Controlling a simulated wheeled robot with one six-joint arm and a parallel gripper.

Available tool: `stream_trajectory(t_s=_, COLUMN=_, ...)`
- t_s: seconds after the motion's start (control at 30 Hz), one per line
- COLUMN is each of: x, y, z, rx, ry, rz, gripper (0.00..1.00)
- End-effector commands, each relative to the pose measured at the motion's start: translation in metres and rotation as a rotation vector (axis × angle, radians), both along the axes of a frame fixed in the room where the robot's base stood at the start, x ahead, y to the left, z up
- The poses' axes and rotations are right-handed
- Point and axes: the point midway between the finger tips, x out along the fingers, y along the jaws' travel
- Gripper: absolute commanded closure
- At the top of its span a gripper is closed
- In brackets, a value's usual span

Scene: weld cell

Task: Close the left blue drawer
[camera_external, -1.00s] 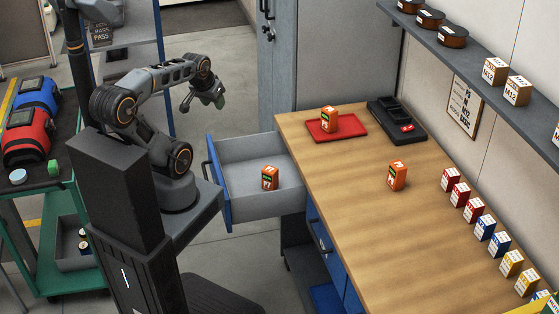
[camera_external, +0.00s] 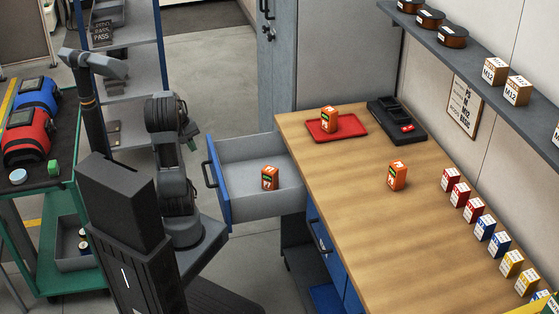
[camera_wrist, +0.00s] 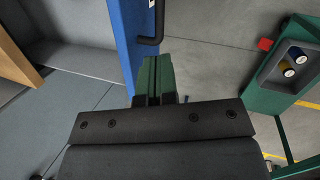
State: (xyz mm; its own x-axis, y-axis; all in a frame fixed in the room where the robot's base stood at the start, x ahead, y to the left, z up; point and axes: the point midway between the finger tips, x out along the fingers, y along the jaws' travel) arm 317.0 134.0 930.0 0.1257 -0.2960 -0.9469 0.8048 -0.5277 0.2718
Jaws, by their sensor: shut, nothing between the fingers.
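The left blue drawer (camera_external: 218,185) stands pulled out from the workbench in the external view, its dark bar handle (camera_external: 207,170) on the outer face. An orange box-like item (camera_external: 270,178) stands inside it. In the wrist view the blue drawer front (camera_wrist: 124,35) and handle (camera_wrist: 152,22) are at upper centre. My gripper (camera_wrist: 154,62) has green fingers, shut and empty, just below the handle in that picture, on the outer side of the front. Whether they touch the front cannot be told. In the external view my gripper is hidden behind my arm.
The wooden workbench (camera_external: 350,240) carries a red tray (camera_external: 352,126), a black organizer (camera_external: 405,135) and several small boxes. A grey cabinet (camera_external: 325,50) stands behind the drawer.

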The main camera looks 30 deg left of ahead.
Motion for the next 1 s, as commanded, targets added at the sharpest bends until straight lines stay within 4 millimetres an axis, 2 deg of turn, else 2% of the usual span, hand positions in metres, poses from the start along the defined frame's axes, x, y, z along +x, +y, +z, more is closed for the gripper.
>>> stream_trajectory(t_s=0.03, x=0.000, y=0.011, z=-0.040, rx=-0.068, ry=0.025, rz=0.083, gripper=1.00)
stream_trajectory(t_s=0.1, x=0.002, y=0.024, z=-0.068, rx=-0.172, ry=0.049, rz=0.199, gripper=1.00)
stream_trajectory(t_s=0.3, x=0.010, y=0.067, z=-0.140, rx=-0.533, ry=0.089, rz=0.548, gripper=1.00)
stream_trajectory(t_s=0.43, x=0.018, y=0.103, z=-0.173, rx=-0.832, ry=0.085, rz=0.766, gripper=1.00)
stream_trajectory(t_s=0.53, x=0.022, y=0.131, z=-0.181, rx=-1.072, ry=0.071, rz=0.886, gripper=1.00)
stream_trajectory(t_s=0.6, x=0.024, y=0.147, z=-0.175, rx=-1.218, ry=0.062, rz=0.929, gripper=1.00)
stream_trajectory(t_s=0.7, x=0.026, y=0.160, z=-0.159, rx=-1.363, ry=0.065, rz=0.946, gripper=1.00)
stream_trajectory(t_s=0.87, x=0.031, y=0.160, z=-0.144, rx=-1.457, ry=0.087, rz=0.938, gripper=1.00)
stream_trajectory(t_s=1.0, x=0.043, y=0.148, z=-0.142, rx=-1.466, ry=0.093, rz=0.934, gripper=1.00)
